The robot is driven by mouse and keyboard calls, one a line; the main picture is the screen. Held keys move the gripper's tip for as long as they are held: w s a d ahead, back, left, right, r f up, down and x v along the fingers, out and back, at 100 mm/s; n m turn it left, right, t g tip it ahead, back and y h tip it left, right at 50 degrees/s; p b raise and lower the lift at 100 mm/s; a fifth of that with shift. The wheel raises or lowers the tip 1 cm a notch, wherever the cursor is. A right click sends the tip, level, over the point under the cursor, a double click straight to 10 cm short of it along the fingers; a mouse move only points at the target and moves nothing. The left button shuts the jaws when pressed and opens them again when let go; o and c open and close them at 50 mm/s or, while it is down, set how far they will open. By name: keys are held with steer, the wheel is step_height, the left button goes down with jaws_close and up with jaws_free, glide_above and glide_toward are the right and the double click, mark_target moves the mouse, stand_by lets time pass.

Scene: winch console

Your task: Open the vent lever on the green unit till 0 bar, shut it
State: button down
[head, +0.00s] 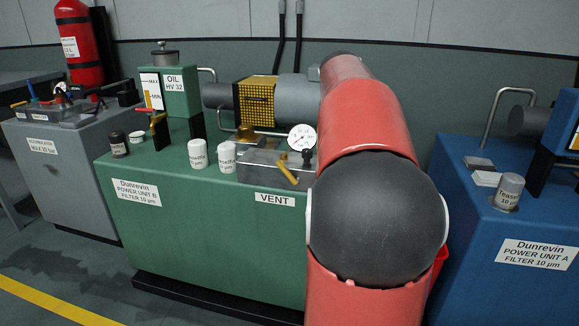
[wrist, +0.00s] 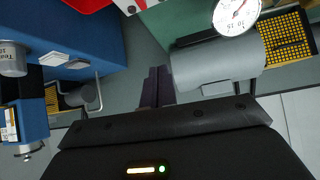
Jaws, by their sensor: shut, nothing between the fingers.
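The green unit (head: 215,225) stands in the middle of the head view, with a "VENT" label (head: 274,199) on its front top edge. Above that label, the yellow vent lever (head: 288,168) slants across a grey metal block (head: 262,165). A round white pressure gauge (head: 302,138) stands just behind the lever. The gauge also shows at the top of the wrist view (wrist: 237,14), cut by the edge; I cannot read its needle surely. My gripper (wrist: 156,84) is shut and empty in the wrist view, apart from the gauge. My arm hides it in the head view.
A grey motor (head: 293,98) with a yellow grille (head: 256,101) lies behind the gauge. White-labelled cans (head: 198,154) stand left of the lever. A blue unit (head: 490,225) stands to the right and a grey accumulator unit (head: 70,170) to the left.

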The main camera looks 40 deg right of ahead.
steer(key=a+y, duration=0.7)
steer(key=a, duration=0.5)
steer(key=b, duration=0.2)
glide_toward(287, 169)
step_height(287, 169, down, 2)
steer(key=d, duration=0.2)
steer(key=w+f, duration=0.1)
steer(key=w+a+f, duration=0.1)
steer(key=shift+f+n, duration=0.3)
steer(key=shift+f, duration=0.1)
steer(key=shift+w+a+f, duration=0.2)
steer(key=shift+w+f, duration=0.15)
steer(key=shift+w, duration=0.1)
steer(key=shift+w+a+r+h, duration=0.1)
steer(key=shift+h, duration=0.2)
